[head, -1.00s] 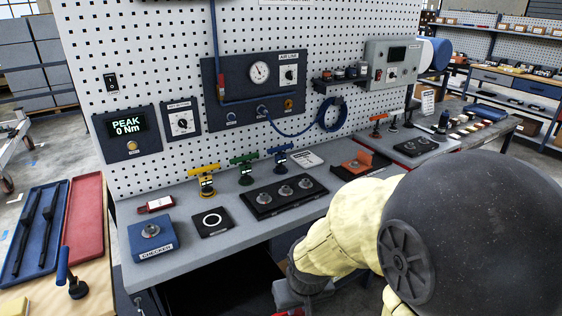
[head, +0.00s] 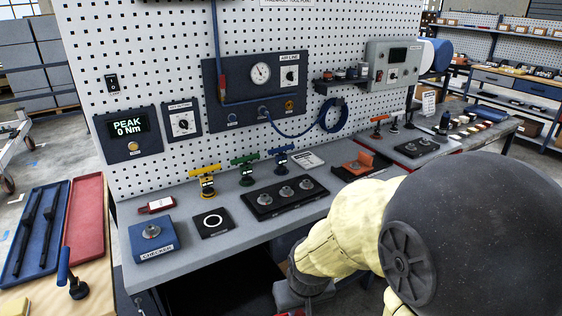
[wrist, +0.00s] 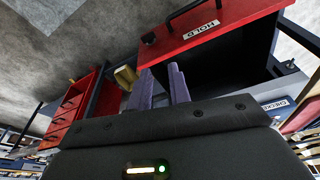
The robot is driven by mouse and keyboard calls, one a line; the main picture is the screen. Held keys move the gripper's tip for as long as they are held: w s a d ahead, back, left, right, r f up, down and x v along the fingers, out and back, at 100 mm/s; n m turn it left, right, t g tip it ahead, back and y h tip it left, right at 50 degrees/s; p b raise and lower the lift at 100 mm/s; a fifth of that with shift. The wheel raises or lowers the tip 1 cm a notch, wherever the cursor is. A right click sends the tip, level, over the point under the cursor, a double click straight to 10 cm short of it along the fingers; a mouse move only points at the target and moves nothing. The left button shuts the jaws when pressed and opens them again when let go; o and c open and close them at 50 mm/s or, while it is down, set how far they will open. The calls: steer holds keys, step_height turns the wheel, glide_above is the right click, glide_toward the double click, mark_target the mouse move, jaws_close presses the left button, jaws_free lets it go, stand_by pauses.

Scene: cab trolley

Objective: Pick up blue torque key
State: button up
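The blue torque key (head: 282,158) stands upright on the grey bench, with a T-handle on top and a small display. It is the right one of a row, beside a green key (head: 245,167) and a yellow key (head: 206,182). My gripper (wrist: 164,84) shows in the wrist view with its two fingers apart and nothing between them. In the head view my arm hangs low in front of the bench, and the fingertips cannot be made out. The blue key is not seen in the wrist view.
A black block with several sockets (head: 262,209) lies before the keys. A blue checker (head: 140,246) and a black ring pad (head: 203,228) are left. Another blue-handled tool (head: 64,268) is on the wooden table. A red "HOLD" drawer (wrist: 158,49) is near my gripper in the wrist view.

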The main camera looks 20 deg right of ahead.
steer(key=w+p+v, duration=0.1)
steer(key=p+v, duration=0.5)
steer(key=shift+w+r, duration=0.15)
steer(key=shift+r, duration=0.1)
